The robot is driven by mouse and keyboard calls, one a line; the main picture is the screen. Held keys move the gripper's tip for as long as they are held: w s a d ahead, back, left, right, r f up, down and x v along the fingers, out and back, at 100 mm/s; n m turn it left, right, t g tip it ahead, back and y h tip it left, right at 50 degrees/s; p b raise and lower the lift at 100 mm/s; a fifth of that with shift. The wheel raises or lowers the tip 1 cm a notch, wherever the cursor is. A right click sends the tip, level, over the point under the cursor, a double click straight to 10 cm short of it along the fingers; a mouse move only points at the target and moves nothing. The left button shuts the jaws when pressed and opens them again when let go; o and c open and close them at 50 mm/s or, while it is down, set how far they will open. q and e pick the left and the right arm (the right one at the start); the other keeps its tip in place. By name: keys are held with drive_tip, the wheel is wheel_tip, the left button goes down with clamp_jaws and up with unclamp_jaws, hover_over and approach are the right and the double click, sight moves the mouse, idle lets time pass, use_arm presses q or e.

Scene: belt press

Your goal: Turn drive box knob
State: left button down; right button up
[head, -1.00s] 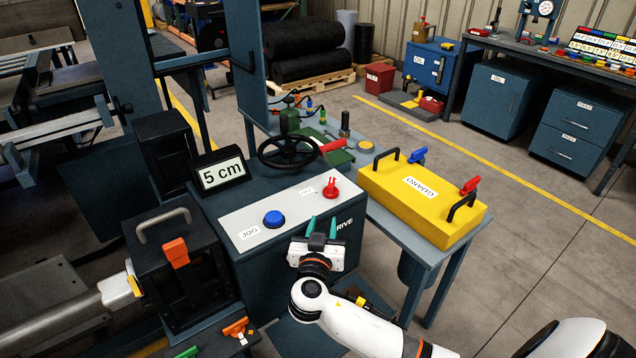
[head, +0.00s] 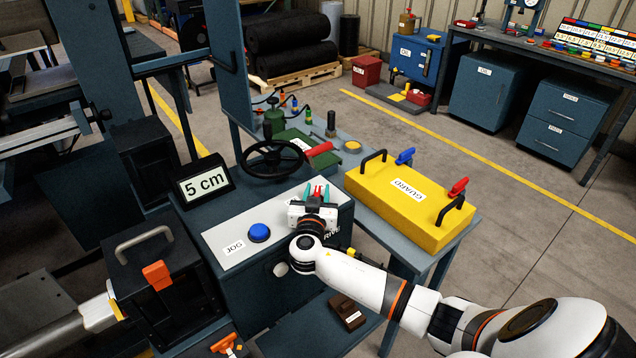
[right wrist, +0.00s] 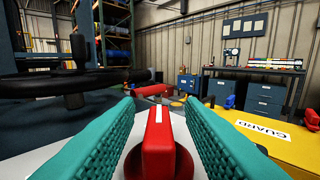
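The drive box (head: 285,285) has a light top panel (head: 222,243) with a blue JOG button (head: 259,232) and a red knob (head: 318,188). My right gripper (head: 318,192) is over the panel at the knob and hides part of it in the head view. In the right wrist view the red knob (right wrist: 158,145) stands between the two teal fingers (right wrist: 160,115), its raised grip pointing away from me. A gap shows on each side, so the gripper is open around the knob. My left gripper is not in view.
A black handwheel (head: 272,159) and a "5 cm" display (head: 204,181) stand behind the panel. A yellow guard (head: 400,205) lies on the table to the right. A black box with a grey handle (head: 143,237) is at the left.

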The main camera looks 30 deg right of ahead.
drive_tip(key=shift+x, duration=1.05)
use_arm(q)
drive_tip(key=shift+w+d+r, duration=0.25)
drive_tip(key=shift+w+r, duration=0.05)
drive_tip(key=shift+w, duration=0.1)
use_arm(e)
drive_tip(key=shift+w, duration=0.1)
